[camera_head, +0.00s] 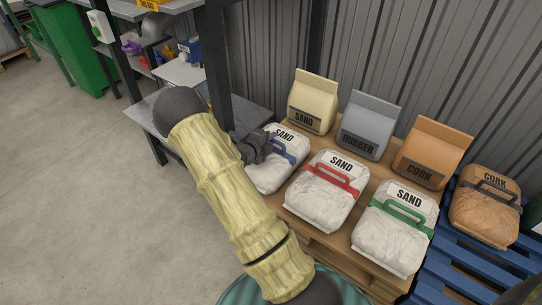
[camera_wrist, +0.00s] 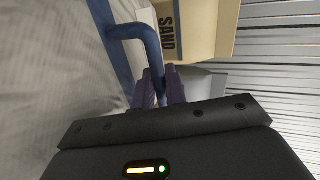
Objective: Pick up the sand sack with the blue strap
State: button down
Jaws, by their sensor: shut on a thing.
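The sand sack with the blue strap (camera_head: 279,169) is a white sack labelled SAND, lying at the left end of the front row on a wooden pallet. My arm partly hides its left side. My gripper (camera_head: 262,145) is at its blue strap (camera_head: 286,152). In the wrist view, the blue strap handle (camera_wrist: 147,40) runs down between the two dark fingers of my gripper (camera_wrist: 161,90), which are shut on it. The pale sack cloth (camera_wrist: 55,80) fills the left of that view. I cannot tell whether the sack is clear of the pallet.
Beside it lie white sand sacks with a red strap (camera_head: 325,200) and a green strap (camera_head: 393,232). Behind stand a sand bag (camera_head: 313,100), a rubber bag (camera_head: 368,122) and a cork bag (camera_head: 432,150). A cork sack (camera_head: 484,214) rests on a blue pallet (camera_head: 465,257). Floor at left is clear.

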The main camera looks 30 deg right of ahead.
jog(key=shift+r, duration=0.3)
notch_tip(320, 180, up, 10)
jog(key=shift+w+d+f+p, duration=0.1)
jog(key=shift+p, duration=1)
